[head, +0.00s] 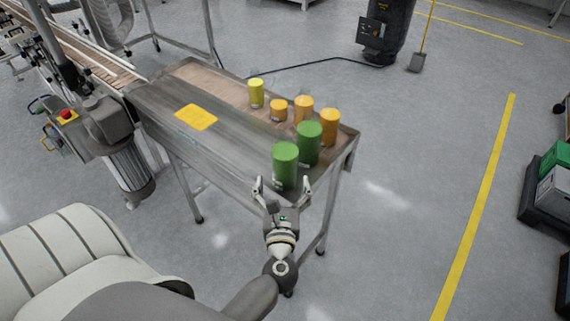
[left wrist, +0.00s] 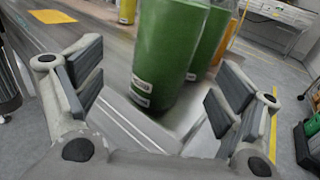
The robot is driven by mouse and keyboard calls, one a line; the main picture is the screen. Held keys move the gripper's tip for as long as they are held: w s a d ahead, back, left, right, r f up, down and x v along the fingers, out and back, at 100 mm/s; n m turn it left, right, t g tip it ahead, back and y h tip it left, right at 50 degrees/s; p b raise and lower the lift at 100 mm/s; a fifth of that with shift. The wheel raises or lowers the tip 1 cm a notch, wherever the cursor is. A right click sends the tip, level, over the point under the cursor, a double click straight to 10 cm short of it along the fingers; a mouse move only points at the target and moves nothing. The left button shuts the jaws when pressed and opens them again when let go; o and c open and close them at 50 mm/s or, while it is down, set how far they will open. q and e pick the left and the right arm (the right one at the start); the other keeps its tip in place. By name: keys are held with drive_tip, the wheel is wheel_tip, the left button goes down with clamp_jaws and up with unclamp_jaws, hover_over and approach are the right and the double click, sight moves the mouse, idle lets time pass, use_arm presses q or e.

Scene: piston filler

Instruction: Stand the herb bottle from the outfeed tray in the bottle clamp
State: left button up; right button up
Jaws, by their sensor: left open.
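Two green bottles stand upright at the near right end of the metal outfeed tray (head: 225,148). The nearer green bottle (head: 285,165) also shows large in the left wrist view (left wrist: 165,50), with small labels low on its side. The other green bottle (head: 309,144) stands just behind it to the right. I cannot read which is herb. My left gripper (head: 282,183) is open at the tray's near edge, its fingers either side of the nearer green bottle's line, with gaps to it in the left wrist view. My right gripper is not in view. I cannot make out the bottle clamp.
A flat yellow piece (head: 197,117) lies on the tray's left part. A machine with a red button (head: 67,115) and a conveyor (head: 85,55) are at left.

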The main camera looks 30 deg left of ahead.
sight(285, 162)
use_arm(q)
drive_tip(key=shift+x, duration=1)
drive_tip(key=shift+w+a+r+p, duration=0.1)
drive_tip(key=shift+w+r+p, duration=0.05)
drive_tip(key=shift+w+p, duration=0.15)
drive_tip(key=x, duration=0.1)
drive_tip(key=p+x, duration=0.2)
drive_tip(key=x, duration=0.1)
drive_tip(key=shift+w+r, duration=0.2)
drive_tip(key=shift+r, duration=0.1)
drive_tip(key=shift+w, duration=0.15)
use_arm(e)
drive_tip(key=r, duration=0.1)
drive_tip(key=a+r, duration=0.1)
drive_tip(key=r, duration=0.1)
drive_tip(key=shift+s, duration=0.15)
use_arm(q)
drive_tip(key=shift+c, duration=0.5)
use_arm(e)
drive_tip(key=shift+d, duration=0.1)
use_arm(q)
drive_tip(key=c, duration=0.5)
clamp_jaws()
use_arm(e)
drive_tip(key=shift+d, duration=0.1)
